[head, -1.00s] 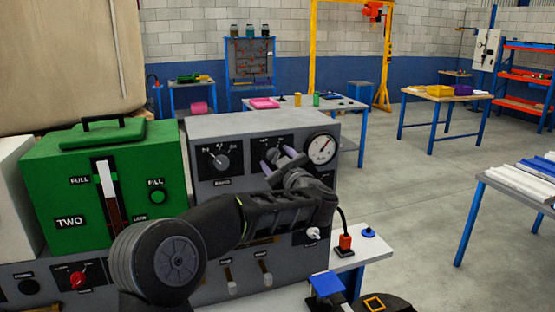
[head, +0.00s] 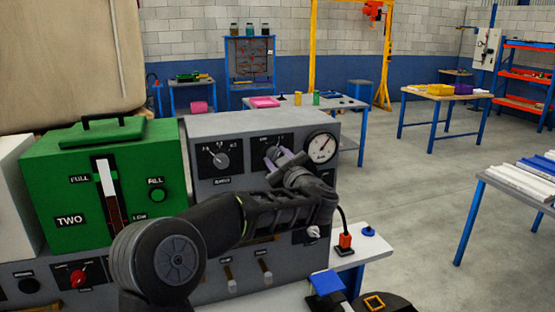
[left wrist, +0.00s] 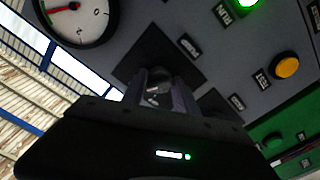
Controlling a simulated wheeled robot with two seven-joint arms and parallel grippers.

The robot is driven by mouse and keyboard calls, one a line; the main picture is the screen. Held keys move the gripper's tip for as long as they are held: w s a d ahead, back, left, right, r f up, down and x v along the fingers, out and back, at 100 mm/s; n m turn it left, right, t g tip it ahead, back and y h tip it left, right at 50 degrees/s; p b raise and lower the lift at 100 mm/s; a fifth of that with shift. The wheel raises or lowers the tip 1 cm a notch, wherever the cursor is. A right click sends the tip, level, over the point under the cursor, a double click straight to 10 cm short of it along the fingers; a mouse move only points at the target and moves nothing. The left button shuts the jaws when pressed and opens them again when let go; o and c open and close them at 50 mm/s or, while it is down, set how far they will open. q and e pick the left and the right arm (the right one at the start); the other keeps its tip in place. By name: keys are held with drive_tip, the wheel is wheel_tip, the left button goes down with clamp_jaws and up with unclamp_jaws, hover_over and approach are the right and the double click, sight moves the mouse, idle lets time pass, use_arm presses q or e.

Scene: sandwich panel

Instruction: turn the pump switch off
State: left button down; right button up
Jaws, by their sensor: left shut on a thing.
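A rotary switch (left wrist: 156,88) on a dark square plate (left wrist: 133,60) sits on the grey panel (head: 310,128). In the head view the dark plate (head: 264,143) is left of the round gauge, and my left gripper (head: 280,158) partly covers the switch. My left gripper is shut on this switch, with its fingers on either side of the knob in the left wrist view (left wrist: 160,95). The knob's pointer is hidden.
A gauge (head: 321,147) is close to my left gripper's right. A green box (head: 70,180) stands at the left. A lit green lamp (left wrist: 243,3) and yellow button (left wrist: 285,66) show in the left wrist view.

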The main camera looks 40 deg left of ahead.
use_arm(q)
drive_tip(key=shift+r+n+b, duration=0.1)
drive_tip(key=shift+n+b, duration=5.1)
drive_tip(key=shift+n, duration=0.7)
drive_tip(key=c, duration=0.9)
unclamp_jaws()
drive_tip(key=shift+c, duration=0.2)
